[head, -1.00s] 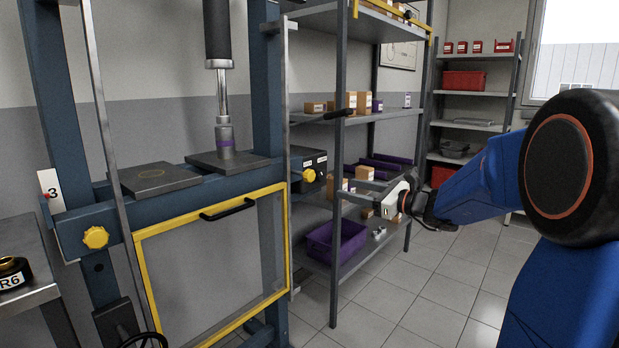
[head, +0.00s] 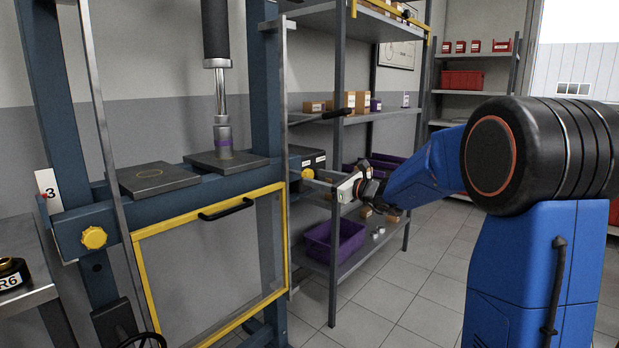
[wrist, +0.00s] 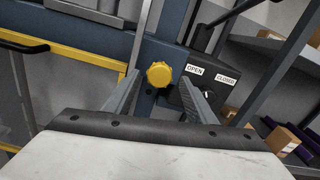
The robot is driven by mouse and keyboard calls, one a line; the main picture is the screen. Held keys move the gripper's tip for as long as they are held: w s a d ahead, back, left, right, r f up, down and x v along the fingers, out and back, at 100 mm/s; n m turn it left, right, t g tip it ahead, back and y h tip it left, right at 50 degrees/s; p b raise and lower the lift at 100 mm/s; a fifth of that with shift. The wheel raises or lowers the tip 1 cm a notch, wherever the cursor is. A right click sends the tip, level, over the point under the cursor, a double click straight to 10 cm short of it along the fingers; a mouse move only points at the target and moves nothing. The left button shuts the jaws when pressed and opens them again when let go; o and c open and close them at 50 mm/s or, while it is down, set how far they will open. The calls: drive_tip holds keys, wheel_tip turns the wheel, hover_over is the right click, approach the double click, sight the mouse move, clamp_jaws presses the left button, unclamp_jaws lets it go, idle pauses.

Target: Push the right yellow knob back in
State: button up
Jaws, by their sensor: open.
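The right yellow knob (head: 308,173) sits on the right end of the press's blue crossbeam. In the wrist view the yellow knob (wrist: 159,74) appears between and just beyond my open fingers. My gripper (head: 312,181) points left at the knob from the right, its fingers apart and empty. It also shows in the wrist view (wrist: 161,78). I cannot tell whether a finger touches the knob. How far the knob sticks out is hard to judge.
A black box (wrist: 208,80) labelled OPEN and CLOSED sits right beside the knob. The yellow-framed guard (head: 215,265) is left of it. A shelf rack with a purple bin (head: 335,240) stands behind my gripper. The left yellow knob (head: 94,238) is farther left.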

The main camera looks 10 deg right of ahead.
sight(311, 176)
drive_tip(key=shift+x, duration=2)
